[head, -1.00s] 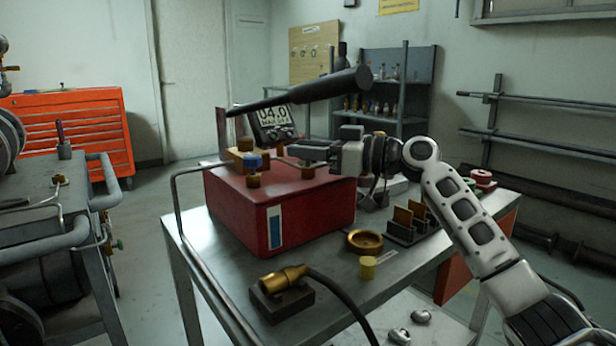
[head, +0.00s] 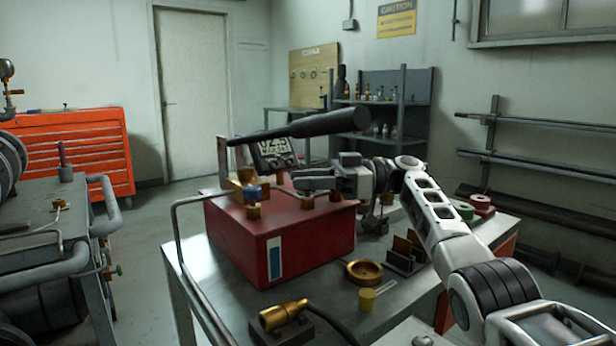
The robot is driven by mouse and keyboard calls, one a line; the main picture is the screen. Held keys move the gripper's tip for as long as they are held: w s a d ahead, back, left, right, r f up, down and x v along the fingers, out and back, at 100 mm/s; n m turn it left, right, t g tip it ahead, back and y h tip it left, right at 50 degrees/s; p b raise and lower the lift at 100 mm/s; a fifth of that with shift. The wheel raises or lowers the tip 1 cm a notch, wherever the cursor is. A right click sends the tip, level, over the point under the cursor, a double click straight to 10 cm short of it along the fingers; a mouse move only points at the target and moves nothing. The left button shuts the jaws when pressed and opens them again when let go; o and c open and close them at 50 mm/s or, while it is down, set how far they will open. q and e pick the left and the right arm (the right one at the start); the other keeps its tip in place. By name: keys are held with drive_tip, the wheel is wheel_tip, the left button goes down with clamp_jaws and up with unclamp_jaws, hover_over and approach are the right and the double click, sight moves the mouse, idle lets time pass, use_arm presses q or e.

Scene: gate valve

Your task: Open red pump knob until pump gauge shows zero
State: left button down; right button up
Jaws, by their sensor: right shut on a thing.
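The red pump box (head: 285,238) stands on the metal table. Its gauge (head: 275,152) is a dark digital display behind the fittings, partly covered by the black pump handle (head: 305,128). Its digits are partly hidden and hard to read; they are not plainly zero. A blue knob (head: 262,192) sits on the brass fittings at the box's left. My right gripper (head: 300,181) reaches in from the right over the box top, just above a brass fitting (head: 308,202). It is shut on the red pump knob, which its fingers hide. My left gripper is out of view.
On the table (head: 325,298) are a brass ring dish (head: 364,272), a yellow cap (head: 367,299), a dark slotted holder (head: 405,258) and a brass hose coupling (head: 283,315). A metal rail (head: 180,230) runs along the table's left side.

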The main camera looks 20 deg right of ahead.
drive_tip(key=shift+a+f, duration=0.1)
idle(0.3)
drive_tip(key=o, duration=0.9)
drive_tip(key=shift+o, duration=0.2)
